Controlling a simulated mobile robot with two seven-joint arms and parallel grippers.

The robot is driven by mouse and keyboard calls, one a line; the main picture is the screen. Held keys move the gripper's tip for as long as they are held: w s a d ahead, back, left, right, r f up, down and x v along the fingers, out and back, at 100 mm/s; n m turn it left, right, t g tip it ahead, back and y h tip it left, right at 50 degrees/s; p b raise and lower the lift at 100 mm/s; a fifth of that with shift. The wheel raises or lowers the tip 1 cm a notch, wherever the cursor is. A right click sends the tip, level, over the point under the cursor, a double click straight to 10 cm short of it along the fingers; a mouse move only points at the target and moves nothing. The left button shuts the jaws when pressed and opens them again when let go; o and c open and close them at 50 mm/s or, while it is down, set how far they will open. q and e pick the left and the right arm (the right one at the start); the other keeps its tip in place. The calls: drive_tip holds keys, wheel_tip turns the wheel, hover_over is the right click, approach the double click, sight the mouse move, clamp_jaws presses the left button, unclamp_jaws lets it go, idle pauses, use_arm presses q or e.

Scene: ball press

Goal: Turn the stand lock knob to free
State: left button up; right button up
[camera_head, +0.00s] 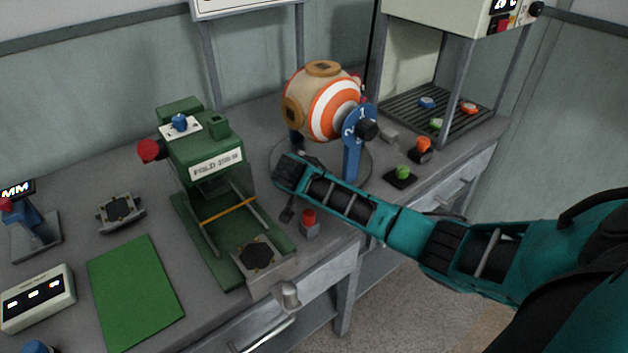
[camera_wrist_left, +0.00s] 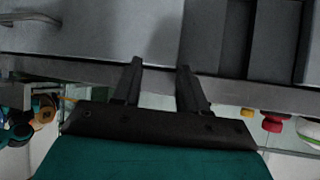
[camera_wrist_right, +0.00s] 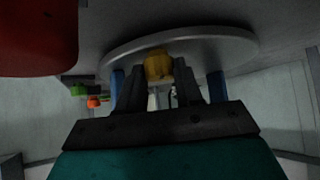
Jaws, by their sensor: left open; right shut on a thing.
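The stand's round grey base plate (camera_head: 362,165) carries a blue upright (camera_head: 352,160) with a white and orange striped ball (camera_head: 325,100). A black knob (camera_head: 367,130) sits on the upright's side. My right gripper (camera_head: 303,158) is low at the front left of the stand. In the right wrist view, a small yellow knob (camera_wrist_right: 158,64) sits at the base plate (camera_wrist_right: 205,42), between the fingers of my right gripper (camera_wrist_right: 160,82), which is shut on it. Lock markings cannot be read. My left gripper (camera_wrist_left: 159,70) is open and empty, seen only in its wrist view.
A green press (camera_head: 205,165) stands left of the ball stand. A red button (camera_head: 309,218) is just below my right forearm. A green button (camera_head: 403,172) and orange button (camera_head: 423,145) lie right of the stand. A green mat (camera_head: 135,290) lies front left.

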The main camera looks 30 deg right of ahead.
drive_tip(key=shift+s+n, duration=0.1)
drive_tip(key=shift+n, duration=0.2)
drive_tip(key=n+t+y, duration=0.1)
drive_tip(key=n, duration=0.1)
drive_tip(key=n+t+y, duration=0.1)
drive_tip(key=shift+s+d+n+y, duration=0.2)
drive_tip(key=shift+n+y, duration=0.1)
drive_tip(key=shift+n, duration=0.1)
drive_tip(key=n+y, duration=0.2)
drive_tip(key=n, duration=0.1)
drive_tip(key=n+t+y, duration=0.1)
drive_tip(key=shift+d, duration=0.3)
drive_tip(key=shift+d+n+y, duration=0.1)
drive_tip(key=shift+n+y, duration=0.7)
drive_tip(key=shift+n, duration=0.2)
drive_tip(key=shift+d+n+y+b, duration=0.1)
drive_tip(key=shift+n+y+b, duration=0.5)
drive_tip(key=shift+n+y, duration=0.6)
drive_tip(key=shift+n, duration=0.3)
drive_tip(key=o, duration=1)
drive_tip(key=shift+o, duration=0.2)
drive_tip(key=shift+w, duration=0.1)
